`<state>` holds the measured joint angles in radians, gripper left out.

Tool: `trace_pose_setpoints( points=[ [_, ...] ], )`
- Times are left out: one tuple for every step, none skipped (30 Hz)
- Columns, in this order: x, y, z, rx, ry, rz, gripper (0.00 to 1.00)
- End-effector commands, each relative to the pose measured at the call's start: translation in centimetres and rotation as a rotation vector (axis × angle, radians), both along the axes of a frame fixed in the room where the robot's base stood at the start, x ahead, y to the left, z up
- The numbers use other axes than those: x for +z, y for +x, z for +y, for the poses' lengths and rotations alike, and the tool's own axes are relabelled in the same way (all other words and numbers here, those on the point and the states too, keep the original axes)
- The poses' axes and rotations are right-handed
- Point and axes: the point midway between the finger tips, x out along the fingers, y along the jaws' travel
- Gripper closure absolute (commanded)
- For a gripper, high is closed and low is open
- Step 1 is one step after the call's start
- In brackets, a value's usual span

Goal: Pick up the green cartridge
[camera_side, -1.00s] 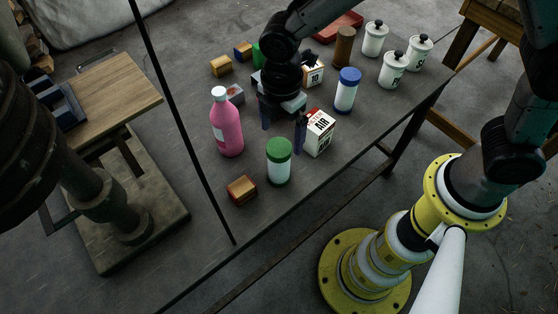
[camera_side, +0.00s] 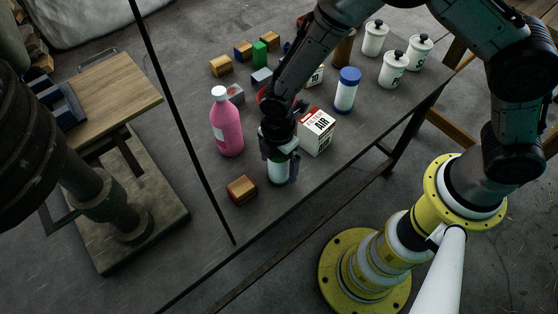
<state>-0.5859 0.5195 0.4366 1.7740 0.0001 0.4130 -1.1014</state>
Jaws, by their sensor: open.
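The green cartridge (camera_side: 278,173), a white cylinder with a green top, stands upright near the table's front edge. My gripper (camera_side: 280,169) is directly over it, pointing down, with one finger on its left side and one on its right. The jaws are open. The wrist hides most of the green top, and I cannot tell whether the fingers touch the sides.
A filter box (camera_side: 316,132) stands close on the right. A pink bottle (camera_side: 226,122) is at left and a wooden block (camera_side: 242,190) at front left. A blue-capped cylinder (camera_side: 346,92), white canisters (camera_side: 393,69) and a green block (camera_side: 259,53) stand farther back.

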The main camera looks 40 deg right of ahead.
Motion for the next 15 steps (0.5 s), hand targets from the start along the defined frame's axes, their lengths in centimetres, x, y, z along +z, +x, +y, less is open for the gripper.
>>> trace_pose_setpoints(
  points=[
    [-0.31, 0.03, 0.01, 0.0, 0.0, -0.001, 0.0],
    [-0.4, 0.04, 0.02, 0.0, 0.001, -0.001, 0.0],
    [-0.47, 0.05, 0.03, 0.0, 0.001, -0.002, 0.0],
    [-0.48, 0.05, 0.03, 0.0, 0.001, -0.002, 0.0],
    [-0.48, 0.05, 0.04, 0.0, 0.001, -0.002, 0.0],
    [-0.46, 0.06, 0.04, 0.0, 0.001, -0.002, 0.0],
    [-0.45, 0.05, 0.03, 0.0, 0.001, -0.002, 0.0],
    [-0.45, 0.05, 0.03, 0.0, 0.001, -0.002, 0.0],
    [-0.44, 0.05, 0.03, 0.0, 0.001, -0.002, 0.04],
    [-0.44, 0.05, 0.03, 0.0, 0.001, -0.002, 0.09],
    [-0.43, 0.05, 0.03, 0.0, 0.001, -0.002, 0.14],
    [-0.43, 0.05, 0.03, 0.0, 0.001, -0.002, 0.22],
    [-0.43, 0.05, 0.03, 0.0, 0.001, -0.002, 0.27],
    [-0.42, 0.04, 0.02, 0.0, 0.001, -0.002, 0.32],
    [-0.42, 0.05, 0.03, 0.0, 0.001, -0.002, 0.4]
  ],
)
